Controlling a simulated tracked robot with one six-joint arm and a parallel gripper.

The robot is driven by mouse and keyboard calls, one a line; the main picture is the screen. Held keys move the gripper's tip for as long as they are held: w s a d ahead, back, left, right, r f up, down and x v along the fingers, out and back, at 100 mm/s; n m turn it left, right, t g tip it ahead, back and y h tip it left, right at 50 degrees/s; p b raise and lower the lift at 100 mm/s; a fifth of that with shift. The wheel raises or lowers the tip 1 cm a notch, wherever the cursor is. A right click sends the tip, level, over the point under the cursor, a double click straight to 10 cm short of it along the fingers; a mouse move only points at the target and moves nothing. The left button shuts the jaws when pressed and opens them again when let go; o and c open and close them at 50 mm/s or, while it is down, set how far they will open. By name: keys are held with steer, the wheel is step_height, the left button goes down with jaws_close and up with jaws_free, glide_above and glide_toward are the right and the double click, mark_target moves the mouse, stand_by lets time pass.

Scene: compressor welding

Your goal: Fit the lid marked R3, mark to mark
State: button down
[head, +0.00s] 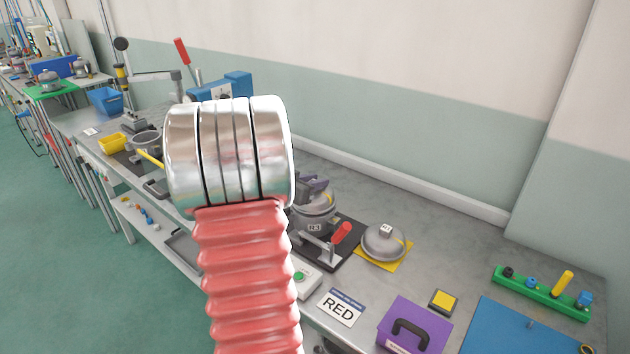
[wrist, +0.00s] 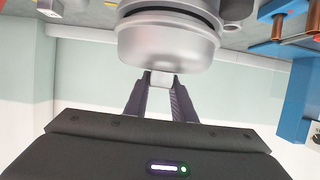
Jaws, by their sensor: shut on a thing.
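My gripper (wrist: 160,88) is shut on the pale block on top of a grey domed steel lid (wrist: 168,45) in the wrist view. A dark band shows between this lid and the grey body beyond it; I cannot tell whether they touch. In the head view, a grey compressor body marked R3 (head: 315,227) stands in a dark fixture behind my arm, with my dark gripper (head: 313,185) over it. My arm hides part of this area. No mark is readable on the held lid. Another domed lid (head: 384,243) with a pale top block rests on a yellow mat (head: 402,259).
A red-handled clamp (head: 340,234) stands beside the body. The RED card (head: 341,307), purple case (head: 414,326), yellow button box (head: 443,301) and green rack (head: 541,292) occupy the right side. A blue frame with copper posts (wrist: 298,95) is close on the right in the wrist view.

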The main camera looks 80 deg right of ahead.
steer(key=shift+f, duration=0.45)
steer(key=c, duration=1.4)
jaws_free()
steer(key=v, duration=1.3)
steer(key=shift+a, duration=0.4)
steer(key=shift+w, duration=0.15)
